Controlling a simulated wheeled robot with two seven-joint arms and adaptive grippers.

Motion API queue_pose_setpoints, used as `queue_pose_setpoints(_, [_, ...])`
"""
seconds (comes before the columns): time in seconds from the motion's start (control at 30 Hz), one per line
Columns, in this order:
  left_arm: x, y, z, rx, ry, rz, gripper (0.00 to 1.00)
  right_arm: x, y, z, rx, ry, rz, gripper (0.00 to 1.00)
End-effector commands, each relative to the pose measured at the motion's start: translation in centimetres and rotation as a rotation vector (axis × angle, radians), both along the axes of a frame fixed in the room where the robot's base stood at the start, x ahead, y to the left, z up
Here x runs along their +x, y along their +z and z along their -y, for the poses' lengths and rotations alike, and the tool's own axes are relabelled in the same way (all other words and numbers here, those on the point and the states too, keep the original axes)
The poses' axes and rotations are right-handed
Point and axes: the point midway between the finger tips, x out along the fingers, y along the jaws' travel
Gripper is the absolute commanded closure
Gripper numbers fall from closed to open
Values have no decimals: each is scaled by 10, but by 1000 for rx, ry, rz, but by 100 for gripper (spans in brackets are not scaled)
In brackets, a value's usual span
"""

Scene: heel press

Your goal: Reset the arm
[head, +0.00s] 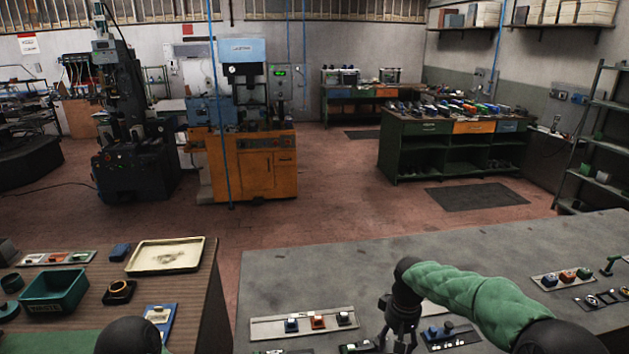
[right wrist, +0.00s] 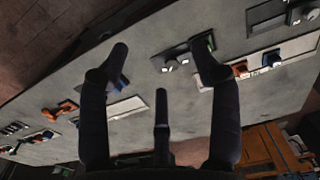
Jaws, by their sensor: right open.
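My right arm, in a green quilted sleeve (head: 470,290), reaches in from the lower right in the head view. Its dark gripper (head: 396,335) points down above the near part of the grey table (head: 380,262), just right of a pale plate with blue and orange blocks (head: 330,321). In the right wrist view the gripper (right wrist: 162,62) has its dark fingers spread, with nothing between them. The table with several small parts lies beyond the fingertips there. My left gripper is not in view; a dark rounded part of my own shows at the bottom left of the head view.
A second plate with coloured blocks (head: 566,277) lies on the right of the grey table. A brown table (head: 205,290) at left bears a green bin (head: 53,290) and a cream tray (head: 166,256). An open floor gap separates the tables; machines stand behind.

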Motion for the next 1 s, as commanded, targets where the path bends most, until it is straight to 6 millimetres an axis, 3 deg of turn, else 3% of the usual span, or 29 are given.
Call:
queue_pose_setpoints(0.37, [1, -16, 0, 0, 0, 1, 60, -16, -84, -26, 84, -11, -13, 36])
queue_pose_setpoints(0.57, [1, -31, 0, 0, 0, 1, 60, -41, -156, -49, 159, -43, -24, 36])
queue_pose_setpoints(0.67, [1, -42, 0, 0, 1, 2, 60, -67, -207, -66, 213, -81, -36, 36])
queue_pose_setpoints(0.8, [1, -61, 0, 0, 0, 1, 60, -117, -280, -88, 286, -172, -48, 36])
queue_pose_setpoints(1.0, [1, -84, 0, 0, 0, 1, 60, -196, -352, -108, 336, -323, -56, 36])
